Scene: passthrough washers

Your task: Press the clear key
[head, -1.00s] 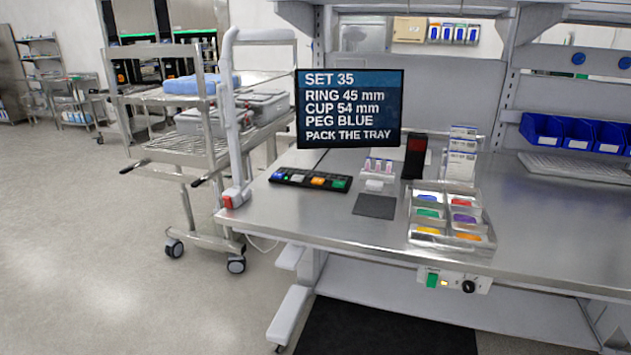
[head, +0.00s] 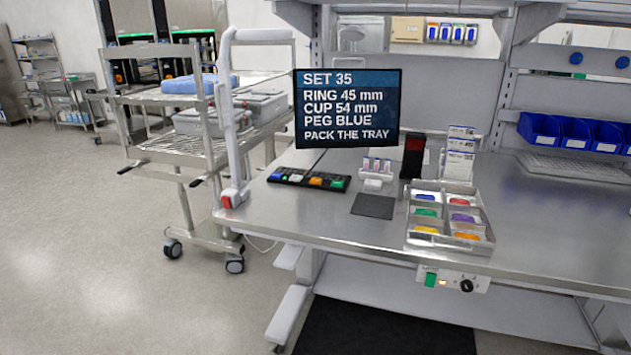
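A black key strip (head: 309,180) lies on the steel table below the screen. It carries a blue key (head: 276,176), a white key (head: 295,178), an orange key (head: 316,182) and a green key (head: 337,184). Any lettering on the keys is too small to read, so I cannot tell which is the clear key. The screen (head: 348,108) reads SET 35, RING 45 mm, CUP 54 mm, PEG BLUE, PACK THE TRAY. Neither of my grippers is in view.
A metal tray (head: 409,242) with several coloured pieces sits right of a dark mat (head: 373,206). A small white holder (head: 374,172) and a black upright device (head: 413,155) stand behind. A wire cart (head: 175,150) stands at the left. The right tabletop is mostly clear.

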